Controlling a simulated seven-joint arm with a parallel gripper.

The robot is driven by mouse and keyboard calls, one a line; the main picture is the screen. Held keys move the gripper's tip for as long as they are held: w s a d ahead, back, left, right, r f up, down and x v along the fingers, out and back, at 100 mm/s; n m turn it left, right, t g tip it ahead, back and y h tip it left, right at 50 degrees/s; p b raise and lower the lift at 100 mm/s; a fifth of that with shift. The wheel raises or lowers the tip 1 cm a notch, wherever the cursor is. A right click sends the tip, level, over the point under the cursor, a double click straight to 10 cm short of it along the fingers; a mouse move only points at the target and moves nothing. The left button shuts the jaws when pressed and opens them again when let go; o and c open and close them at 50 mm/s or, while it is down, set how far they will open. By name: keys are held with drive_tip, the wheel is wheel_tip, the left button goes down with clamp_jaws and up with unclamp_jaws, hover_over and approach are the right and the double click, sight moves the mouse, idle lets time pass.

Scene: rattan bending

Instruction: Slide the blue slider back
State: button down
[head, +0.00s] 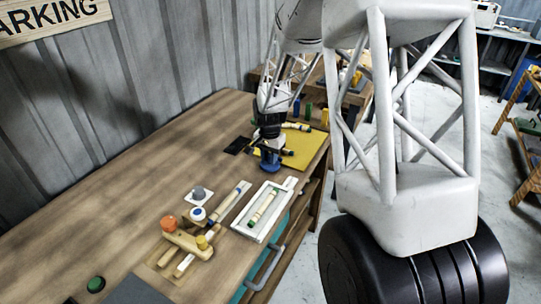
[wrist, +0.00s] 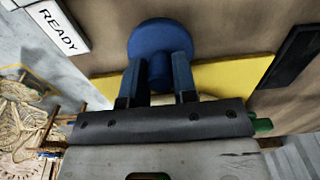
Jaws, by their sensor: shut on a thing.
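The blue slider (head: 270,167) has a round blue top. It is at the right part of the wooden table, beyond the white tray and beside the yellow mat. In the wrist view its round head (wrist: 158,36) and short stem show. My gripper (head: 268,156) is directly at the slider. In the wrist view my gripper (wrist: 158,76) has its two dark blue fingers on either side of the stem, shut on it. Whatever track or base the slider sits on is hidden.
The yellow mat (head: 309,151) lies right of my gripper, with sticks near it. A black plate (head: 237,146) lies left. The white tray (head: 240,228) holds a green-tipped stick. The table's back left is clear.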

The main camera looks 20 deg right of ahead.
sight(269, 155)
drive_tip(key=c, duration=0.9)
unclamp_jaws()
drive_tip(key=shift+s+a, duration=0.1)
drive_tip(key=shift+r, duration=3.85)
